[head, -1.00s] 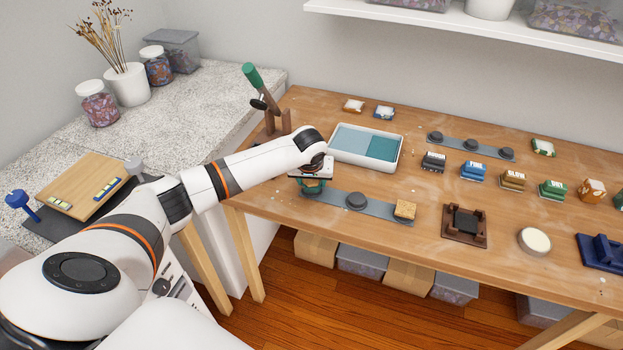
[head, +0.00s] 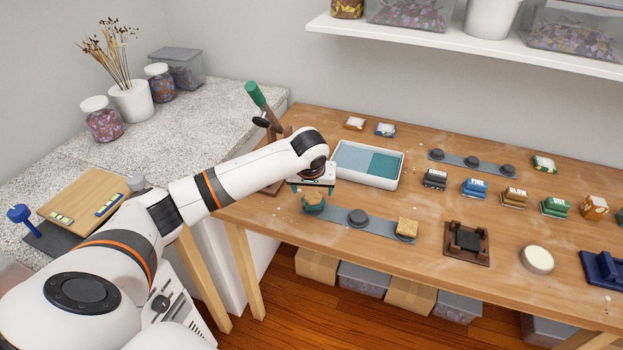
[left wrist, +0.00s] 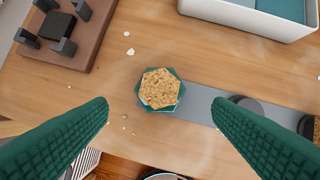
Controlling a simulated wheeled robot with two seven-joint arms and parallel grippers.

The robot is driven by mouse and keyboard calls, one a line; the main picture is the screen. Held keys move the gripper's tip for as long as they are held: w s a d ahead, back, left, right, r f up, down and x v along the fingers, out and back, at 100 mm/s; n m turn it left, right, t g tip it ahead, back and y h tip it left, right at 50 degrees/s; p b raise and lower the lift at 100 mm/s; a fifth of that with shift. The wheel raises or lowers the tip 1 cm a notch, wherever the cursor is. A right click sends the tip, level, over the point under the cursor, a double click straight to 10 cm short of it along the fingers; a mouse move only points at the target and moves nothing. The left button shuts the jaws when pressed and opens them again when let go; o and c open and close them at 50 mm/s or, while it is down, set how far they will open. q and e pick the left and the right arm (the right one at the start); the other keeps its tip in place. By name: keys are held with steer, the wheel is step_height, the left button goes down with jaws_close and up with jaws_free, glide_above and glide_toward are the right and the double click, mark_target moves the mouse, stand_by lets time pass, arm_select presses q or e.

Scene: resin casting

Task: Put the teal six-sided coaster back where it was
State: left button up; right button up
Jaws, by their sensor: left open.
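The teal six-sided coaster (left wrist: 140,92) sits at the left end of a grey strip (left wrist: 200,105), with a cork-coloured six-sided face (left wrist: 160,88) on top, turned relative to the teal edge. In the head view the coaster (head: 313,209) shows partly below my left gripper (head: 313,189). The strip (head: 335,217) also carries a dark round knob (head: 357,217) and, at its right end, a cork-topped piece (head: 407,228). My left gripper is open and empty, above the coaster, with its fingers (left wrist: 160,104) apart on either side in the wrist view. My right gripper is not in view.
A white tray with blue and teal halves (head: 395,184) stands just behind the strip. A press with a green handle (head: 255,94) stands at the left. A brown holder (head: 468,258) and a round cream disc (head: 537,260) lie to the right. Bare wood surrounds the strip.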

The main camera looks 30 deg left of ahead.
arm_select(q)
steer(key=v, duration=0.6)
stand_by(0.3)
